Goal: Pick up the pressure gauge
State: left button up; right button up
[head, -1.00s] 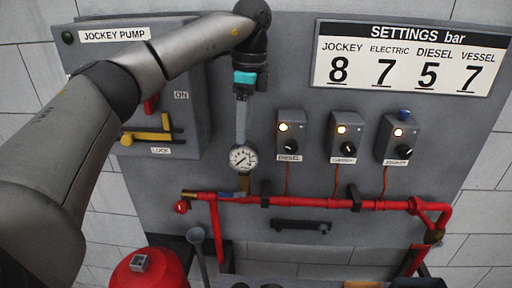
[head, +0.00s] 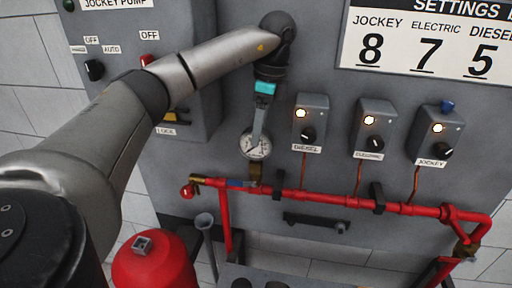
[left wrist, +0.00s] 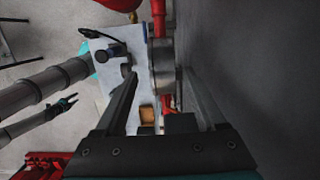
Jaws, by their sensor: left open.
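In the left wrist view the gauge (left wrist: 161,54) shows edge-on between the two open fingers (left wrist: 162,82). I cannot tell whether either finger touches it. A dark gripper (left wrist: 62,105), seemingly my right one, is small at the left of the left wrist view; its jaws are unclear.
The red pipe (head: 330,199) runs below the gauge along the grey panel. Three switch boxes, the nearest labelled diesel (head: 310,121), are to the right. The jockey pump cabinet (head: 191,108) is left behind my arm. A red vessel (head: 153,262) and grey funnel (head: 205,222) stand below.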

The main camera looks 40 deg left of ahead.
aim_at(256, 150)
pick_arm(q)
jog(key=shift+s+a+f+p, duration=0.15)
jog(key=shift+f+p, duration=0.1)
jog(key=shift+f, duration=0.7)
jog(key=shift+w+a+f+p, duration=0.15)
jog(key=shift+f+p, duration=0.1)
jog(key=shift+f, duration=0.7)
jog(key=shift+s+a+f+p, duration=0.15)
jog(key=shift+f+p, duration=0.1)
jog(key=shift+f, duration=0.7)
grip_shut()
